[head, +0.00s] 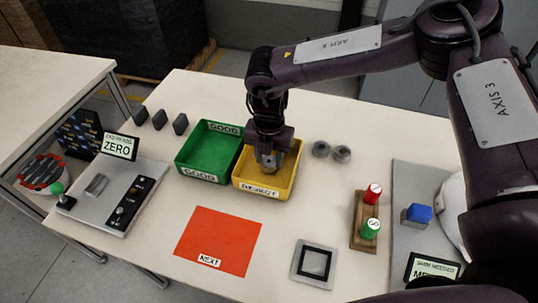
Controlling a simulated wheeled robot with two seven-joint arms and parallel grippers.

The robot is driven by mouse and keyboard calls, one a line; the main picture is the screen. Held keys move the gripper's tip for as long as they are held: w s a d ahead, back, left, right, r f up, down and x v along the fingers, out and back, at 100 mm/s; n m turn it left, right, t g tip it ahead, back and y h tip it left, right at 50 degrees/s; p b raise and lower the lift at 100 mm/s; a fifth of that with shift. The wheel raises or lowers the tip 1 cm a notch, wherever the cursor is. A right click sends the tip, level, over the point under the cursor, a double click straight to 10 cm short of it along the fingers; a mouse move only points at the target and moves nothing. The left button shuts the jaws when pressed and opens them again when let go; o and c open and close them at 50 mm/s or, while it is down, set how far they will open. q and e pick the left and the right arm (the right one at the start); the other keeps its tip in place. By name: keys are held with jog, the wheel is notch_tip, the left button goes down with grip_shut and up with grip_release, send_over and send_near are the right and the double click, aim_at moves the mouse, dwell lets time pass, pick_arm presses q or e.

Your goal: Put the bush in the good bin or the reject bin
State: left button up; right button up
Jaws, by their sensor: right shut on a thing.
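The green good bin (183,160) stands at the middle of the table, with "GOOD" labels. The yellow reject bin (294,160) stands right beside it, with a label that reads "REJECT". My right gripper (269,165) points down over the reject bin, its fingertips low at the bin's opening. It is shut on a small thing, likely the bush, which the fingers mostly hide. Two grey round parts (321,149) (342,154) lie on the table to the right of the reject bin. My left gripper is not in view.
An orange "NEXT" mat (218,240) and a black-framed square pad (315,263) lie in front. A wooden stand (358,232) holds red and green gauges. A grey device (105,196) and "ZERO" display (119,146) are left. A blue block (418,213) sits at right.

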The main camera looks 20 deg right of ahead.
jog(key=shift+f, duration=0.4)
jog(key=o, duration=1.1)
notch_tip(320, 180, up, 8)
jog(key=b, duration=0.1)
jog(key=shift+f, duration=0.15)
